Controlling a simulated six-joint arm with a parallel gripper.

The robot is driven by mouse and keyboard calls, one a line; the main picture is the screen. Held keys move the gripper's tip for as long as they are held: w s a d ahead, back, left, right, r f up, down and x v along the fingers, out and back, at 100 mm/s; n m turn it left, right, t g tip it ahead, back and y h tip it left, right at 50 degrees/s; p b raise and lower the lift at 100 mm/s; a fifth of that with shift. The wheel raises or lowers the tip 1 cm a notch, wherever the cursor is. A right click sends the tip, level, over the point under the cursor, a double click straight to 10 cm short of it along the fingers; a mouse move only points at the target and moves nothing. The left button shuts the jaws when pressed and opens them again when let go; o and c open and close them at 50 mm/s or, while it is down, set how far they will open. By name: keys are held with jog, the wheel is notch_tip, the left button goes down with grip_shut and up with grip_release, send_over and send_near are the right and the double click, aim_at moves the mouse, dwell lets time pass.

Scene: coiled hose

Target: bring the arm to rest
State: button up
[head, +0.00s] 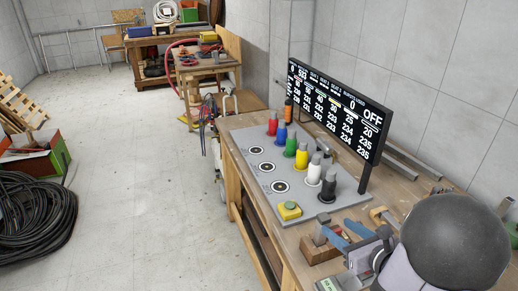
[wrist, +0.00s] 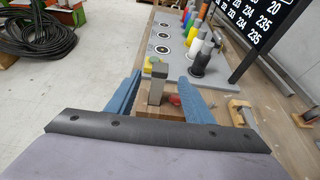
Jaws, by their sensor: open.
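My gripper (head: 336,228) is at the bench's near end, in front of the grey board, with its two blue fingers spread. In the wrist view the gripper (wrist: 160,84) is open. A grey upright post on a wooden block (wrist: 157,90) shows between the fingers; I cannot tell whether it is between them or only beyond them. Nothing is clamped. My dark round arm link fills the lower right of the head view.
The grey board (head: 246,148) carries three ringed circles, a yellow button box (head: 289,210) and several coloured bottles, including a black one (head: 327,186). A display (head: 340,108) stands behind them. Wooden clamp-like pieces (head: 384,218) lie nearby. A coiled black hose (head: 35,215) lies on the floor at left.

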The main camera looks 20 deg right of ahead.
jog(key=s+a+f+n+g+y, duration=0.1)
jog(key=s+a+f+n+g, duration=0.55)
jog(key=s+n, duration=0.4)
jog(key=s+a+f+n+g+y, duration=0.2)
jog(key=s+a+f+n+g, duration=0.4)
jog(key=n, duration=0.7)
jog(key=w+a+r+n+g+h, duration=0.1)
jog(key=w+a+r+n+h, duration=0.15)
jog(key=a+n, duration=0.35)
jog(key=w+a+r+n+h, duration=0.1)
jog(key=w+a+r+n, duration=0.1)
jog(key=w+a+n, duration=0.35)
notch_tip(320, 180, down, 38)
jog(key=s+n+b, duration=0.1)
jog(key=b, duration=3.7)
jog(key=shift+s+a+f+b, duration=0.15)
jog(key=shift+a+b, duration=0.15)
jog(key=shift+a, duration=0.1)
jog(key=shift+y, duration=0.25)
jog(key=shift+c, duration=0.4)
